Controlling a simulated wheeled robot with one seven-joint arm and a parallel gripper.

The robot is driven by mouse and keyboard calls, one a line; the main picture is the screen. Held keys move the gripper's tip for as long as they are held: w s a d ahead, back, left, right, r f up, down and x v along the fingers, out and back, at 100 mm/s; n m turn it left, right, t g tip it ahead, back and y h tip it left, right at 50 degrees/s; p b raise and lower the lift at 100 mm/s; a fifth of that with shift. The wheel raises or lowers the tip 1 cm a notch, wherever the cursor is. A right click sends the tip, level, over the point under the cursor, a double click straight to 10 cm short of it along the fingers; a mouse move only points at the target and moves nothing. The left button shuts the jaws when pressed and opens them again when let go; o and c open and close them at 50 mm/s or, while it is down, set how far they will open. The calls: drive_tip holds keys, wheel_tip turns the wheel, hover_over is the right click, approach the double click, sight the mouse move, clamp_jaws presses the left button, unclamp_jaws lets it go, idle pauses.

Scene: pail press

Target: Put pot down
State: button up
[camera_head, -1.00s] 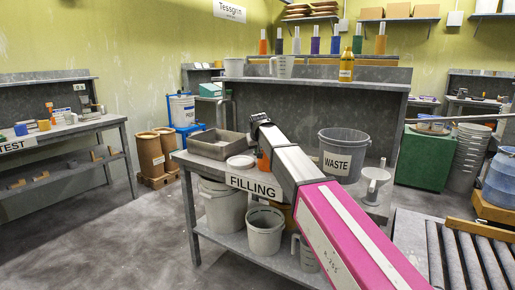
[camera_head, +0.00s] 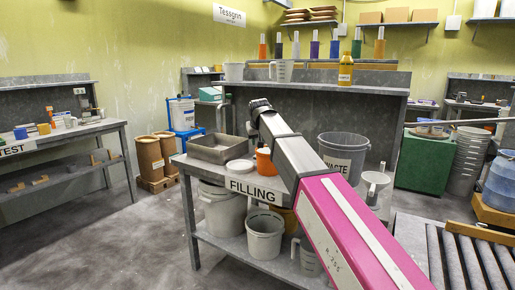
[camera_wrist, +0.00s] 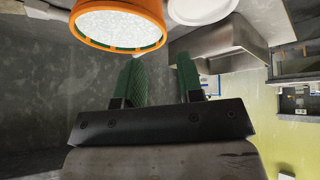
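The orange pot (camera_head: 265,161) stands upright on the filling bench (camera_head: 224,174), beside a white round dish (camera_head: 239,165). In the wrist view the pot (camera_wrist: 160,38) shows its orange rim and pale, speckled contents, at upper left beyond the fingertips. My gripper (camera_wrist: 157,62) is open, with its two green fingers apart and nothing between them. In the head view my gripper (camera_head: 258,106) is above and clear of the pot. Its fingers are too small to make out there.
A grey metal tray (camera_head: 218,155) lies left of the dish, and a grey WASTE bucket (camera_head: 343,145) stands to the right, partly behind my arm. Several pails stand on the lower shelf.

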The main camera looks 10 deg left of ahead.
drive_tip(key=shift+v, duration=1.35)
